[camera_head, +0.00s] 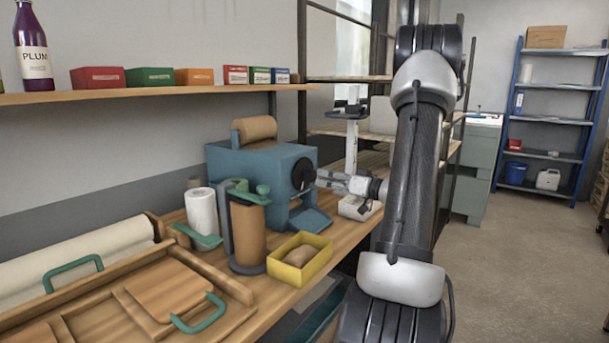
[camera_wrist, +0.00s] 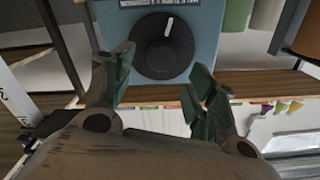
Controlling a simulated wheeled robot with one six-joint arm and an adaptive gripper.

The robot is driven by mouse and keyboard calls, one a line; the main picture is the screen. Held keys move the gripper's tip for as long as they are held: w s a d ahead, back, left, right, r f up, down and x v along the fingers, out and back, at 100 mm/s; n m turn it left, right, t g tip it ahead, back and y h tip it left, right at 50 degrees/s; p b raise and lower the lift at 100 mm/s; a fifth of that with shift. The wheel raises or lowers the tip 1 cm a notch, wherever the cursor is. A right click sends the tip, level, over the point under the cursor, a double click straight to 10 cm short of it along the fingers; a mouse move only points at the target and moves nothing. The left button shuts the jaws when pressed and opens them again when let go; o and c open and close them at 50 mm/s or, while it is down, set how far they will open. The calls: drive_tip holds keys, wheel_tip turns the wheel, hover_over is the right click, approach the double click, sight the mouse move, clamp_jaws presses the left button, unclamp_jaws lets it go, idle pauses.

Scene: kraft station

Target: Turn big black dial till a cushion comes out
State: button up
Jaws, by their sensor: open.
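The big black dial (camera_head: 304,173) sits on the side face of a blue machine (camera_head: 245,172) on the wooden bench. In the wrist view the dial (camera_wrist: 163,45) is round, with a white mark near its top pointing up and slightly right. My gripper (camera_head: 318,176) is close in front of the dial. In the wrist view my gripper (camera_wrist: 158,78) has its two green-padded fingers apart, one on each side below the dial. Whether the fingers touch it I cannot tell. A brown paper roll (camera_head: 254,129) lies on top of the machine. A blue chute (camera_head: 309,220) at its base looks empty.
A yellow box (camera_head: 300,259) with a brown item inside stands in front of the machine. A brown roll on a stand (camera_head: 247,232) and a white roll (camera_head: 202,213) stand beside it. A shelf (camera_head: 150,95) with small boxes and a bottle runs above. Floor at right is clear.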

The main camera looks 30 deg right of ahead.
sight(314, 175)
drive_tip(key=x, duration=0.7)
drive_tip(key=c, duration=1)
